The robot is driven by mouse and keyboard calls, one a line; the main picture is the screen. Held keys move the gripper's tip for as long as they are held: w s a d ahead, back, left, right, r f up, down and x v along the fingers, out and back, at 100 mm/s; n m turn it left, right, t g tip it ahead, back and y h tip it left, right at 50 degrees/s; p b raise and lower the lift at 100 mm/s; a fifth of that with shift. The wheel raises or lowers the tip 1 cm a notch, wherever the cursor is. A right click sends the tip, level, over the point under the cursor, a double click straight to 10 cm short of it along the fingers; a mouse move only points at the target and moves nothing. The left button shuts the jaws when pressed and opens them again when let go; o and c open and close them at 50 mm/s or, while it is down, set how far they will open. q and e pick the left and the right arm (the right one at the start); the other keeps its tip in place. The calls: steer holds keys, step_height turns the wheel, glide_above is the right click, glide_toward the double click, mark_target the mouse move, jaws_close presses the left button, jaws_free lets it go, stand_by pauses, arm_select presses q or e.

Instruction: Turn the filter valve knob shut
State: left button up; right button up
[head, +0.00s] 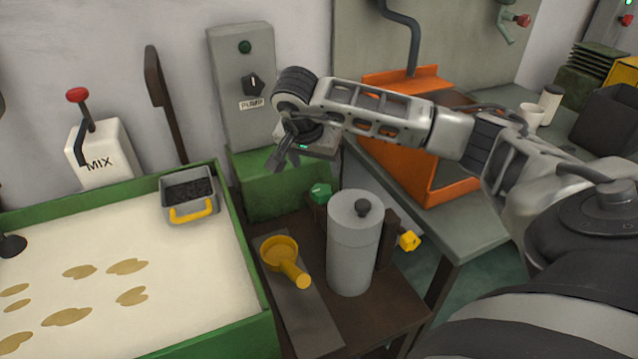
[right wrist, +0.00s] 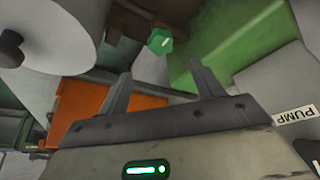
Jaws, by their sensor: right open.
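A green knob (head: 320,192) with a pale line on its face sits just left of a grey lidded canister (head: 352,250) on a brown stand. In the right wrist view the green knob (right wrist: 160,40) shows beyond my fingertips, roughly between them, with a gap. A yellow knob (head: 408,240) sticks out at the canister's right side. No label shows which knob is the filter valve's. My right gripper (head: 281,158) is open and empty, above and left of the green knob, before the pump box. It also shows in the right wrist view (right wrist: 162,84). My left gripper is out of view.
The pump switch box (head: 243,90) stands behind my right gripper. A yellow scoop (head: 282,258) lies left of the canister.

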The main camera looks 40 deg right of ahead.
mark_target(321, 189)
steer(key=x, duration=1)
steer(key=shift+w+f+p, duration=0.1)
steer(key=shift+f+p, duration=0.05)
steer(key=shift+p, duration=0.15)
steer(key=c, duration=1)
